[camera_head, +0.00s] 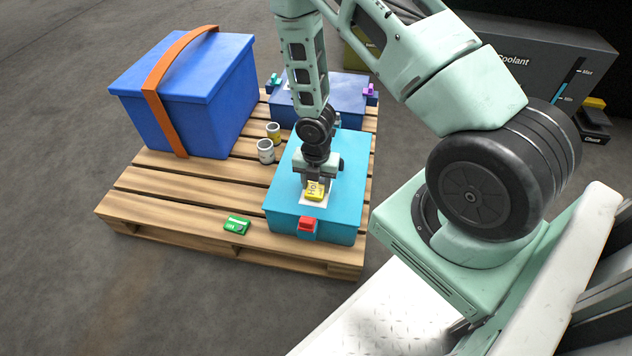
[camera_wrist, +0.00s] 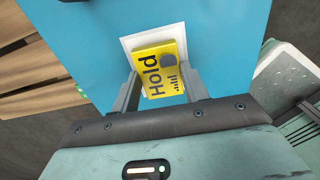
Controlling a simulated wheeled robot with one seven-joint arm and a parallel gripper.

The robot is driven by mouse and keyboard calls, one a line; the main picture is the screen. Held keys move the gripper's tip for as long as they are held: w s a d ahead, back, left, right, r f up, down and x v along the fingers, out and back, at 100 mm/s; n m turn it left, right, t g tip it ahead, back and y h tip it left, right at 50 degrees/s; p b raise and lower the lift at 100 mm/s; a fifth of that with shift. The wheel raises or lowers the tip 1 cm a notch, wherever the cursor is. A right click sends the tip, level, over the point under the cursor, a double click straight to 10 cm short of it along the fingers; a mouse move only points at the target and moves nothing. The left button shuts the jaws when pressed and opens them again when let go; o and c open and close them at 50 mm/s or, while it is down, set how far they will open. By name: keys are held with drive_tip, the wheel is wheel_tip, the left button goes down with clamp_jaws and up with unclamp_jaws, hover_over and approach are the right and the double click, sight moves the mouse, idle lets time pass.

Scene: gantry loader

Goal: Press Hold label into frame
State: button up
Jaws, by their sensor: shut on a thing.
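The yellow Hold label (camera_head: 314,189) is at the white frame (camera_head: 326,201) on top of the light-blue box (camera_head: 283,205). In the wrist view the Hold label (camera_wrist: 158,72) lies between my gripper's fingers, over the white frame (camera_wrist: 127,43). My gripper (camera_head: 315,184) points down and is shut on the label. The frame's near part is hidden by the label and fingers. I cannot tell whether the label is fully seated or slightly above the frame.
The light-blue box with a red latch (camera_head: 307,226) stands on a wooden pallet (camera_head: 155,207). A green label (camera_head: 237,224) lies on the slats. Two small cans (camera_head: 266,151) stand left of the box. A large blue box (camera_head: 200,105) and a dark-blue box (camera_head: 350,100) stand behind.

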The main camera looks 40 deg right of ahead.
drive_tip(key=shift+f, duration=0.2)
drive_tip(key=shift+f, duration=0.2)
drive_tip(key=o, duration=1.5)
drive_tip(key=shift+r+p, duration=3.35)
drive_tip(key=shift+r, duration=0.2)
